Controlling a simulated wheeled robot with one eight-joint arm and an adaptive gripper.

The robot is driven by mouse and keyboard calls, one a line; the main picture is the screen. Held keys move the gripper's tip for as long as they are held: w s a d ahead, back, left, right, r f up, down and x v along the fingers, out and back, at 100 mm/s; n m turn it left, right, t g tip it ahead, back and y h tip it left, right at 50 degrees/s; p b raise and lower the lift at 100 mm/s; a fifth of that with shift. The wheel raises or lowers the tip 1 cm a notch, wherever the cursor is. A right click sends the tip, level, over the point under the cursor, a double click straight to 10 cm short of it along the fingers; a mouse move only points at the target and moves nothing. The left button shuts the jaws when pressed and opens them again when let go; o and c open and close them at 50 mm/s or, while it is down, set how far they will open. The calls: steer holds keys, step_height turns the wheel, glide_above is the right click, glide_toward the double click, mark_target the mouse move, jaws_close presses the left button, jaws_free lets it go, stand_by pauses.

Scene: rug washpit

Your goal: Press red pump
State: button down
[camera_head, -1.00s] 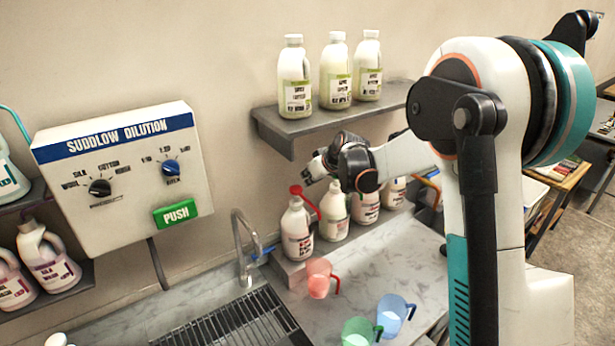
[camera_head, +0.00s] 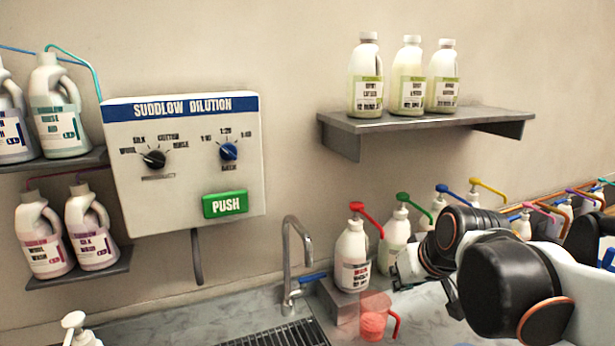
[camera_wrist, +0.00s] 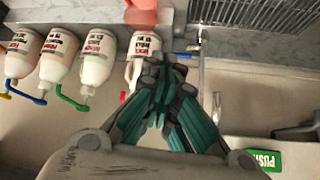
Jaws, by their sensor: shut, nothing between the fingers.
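The red pump (camera_head: 368,215) tops a white bottle (camera_head: 352,258), the leftmost of a row on the grey ledge; its spout points right. In the wrist view the red pump (camera_wrist: 123,97) shows only as a small patch beside my fingers, and its white bottle (camera_wrist: 146,44) is partly covered by them. My gripper (camera_head: 398,276) is to the right of the bottle in the head view, lower than the pump head. In the wrist view my gripper's teal fingers (camera_wrist: 163,98) are together and empty. I cannot tell whether they touch the bottle.
Bottles with green (camera_head: 403,200), blue (camera_head: 450,191) and yellow pumps stand right of it. A shelf (camera_head: 430,121) with three bottles hangs above. The dilution box (camera_head: 185,180) is on the wall.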

steer(key=s+d+f+m+h+b, duration=0.1)
steer(key=s+f+b, duration=0.9)
steer(key=s+f, duration=0.6)
steer(key=shift+s+d+m, duration=0.25)
steer(key=shift+d+m, duration=0.1)
steer(key=shift+m, duration=0.05)
